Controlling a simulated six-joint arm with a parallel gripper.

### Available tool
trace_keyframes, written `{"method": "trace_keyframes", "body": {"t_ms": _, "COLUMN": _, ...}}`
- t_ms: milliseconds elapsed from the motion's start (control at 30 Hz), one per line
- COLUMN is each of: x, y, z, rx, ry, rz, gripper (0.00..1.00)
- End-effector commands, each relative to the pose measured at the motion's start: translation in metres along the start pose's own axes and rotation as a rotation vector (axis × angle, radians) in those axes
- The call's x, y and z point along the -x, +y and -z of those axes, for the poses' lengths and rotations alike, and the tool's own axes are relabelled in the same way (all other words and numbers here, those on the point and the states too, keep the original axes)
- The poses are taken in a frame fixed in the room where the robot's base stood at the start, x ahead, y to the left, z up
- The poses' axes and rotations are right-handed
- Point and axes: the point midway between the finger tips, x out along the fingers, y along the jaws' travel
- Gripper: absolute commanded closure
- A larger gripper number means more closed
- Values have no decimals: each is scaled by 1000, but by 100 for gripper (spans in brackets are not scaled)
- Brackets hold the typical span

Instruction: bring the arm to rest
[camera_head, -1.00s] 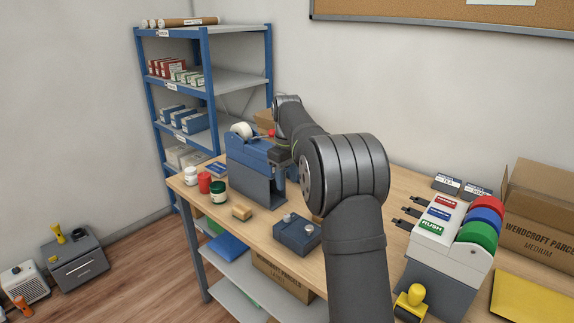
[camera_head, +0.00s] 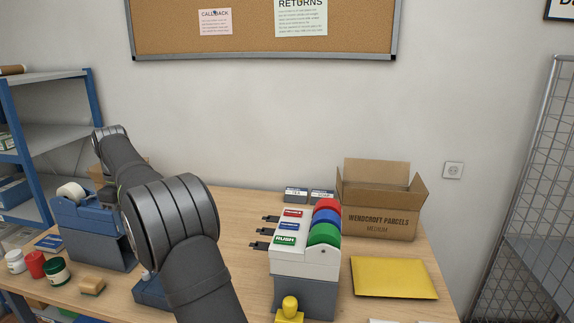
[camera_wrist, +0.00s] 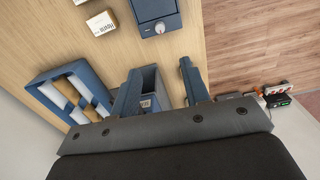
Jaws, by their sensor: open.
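My arm reaches over the left part of the wooden counter in the head view, with its large dark joint in front. My gripper is mostly hidden there behind the arm, near the blue tape dispenser (camera_head: 95,238). In the wrist view my gripper (camera_wrist: 160,90) is open, its two blue-grey fingers spread apart with nothing held between them. A blue-grey container with a small label (camera_wrist: 150,103) shows behind the fingers; whether they touch it I cannot tell.
A label dispenser (camera_head: 302,262) with red, blue and green rolls, an open carton (camera_head: 378,222) and a yellow envelope (camera_head: 395,278) occupy the right. Jars (camera_head: 56,270) and a small block (camera_head: 92,286) stand at left. A wire rack (camera_head: 535,200) stands far right.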

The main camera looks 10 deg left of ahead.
Motion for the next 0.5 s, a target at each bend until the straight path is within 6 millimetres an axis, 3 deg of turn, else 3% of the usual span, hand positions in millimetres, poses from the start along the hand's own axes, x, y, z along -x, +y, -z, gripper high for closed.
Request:
{"method": "trace_keyframes", "body": {"t_ms": 167, "x": -14, "y": 0, "z": 0, "rx": 0, "ry": -2, "rz": 2, "gripper": 58}}
{"method": "trace_keyframes", "body": {"t_ms": 500, "x": -80, "y": 0, "z": -1, "rx": 0, "ry": -5, "rz": 3, "gripper": 58}}
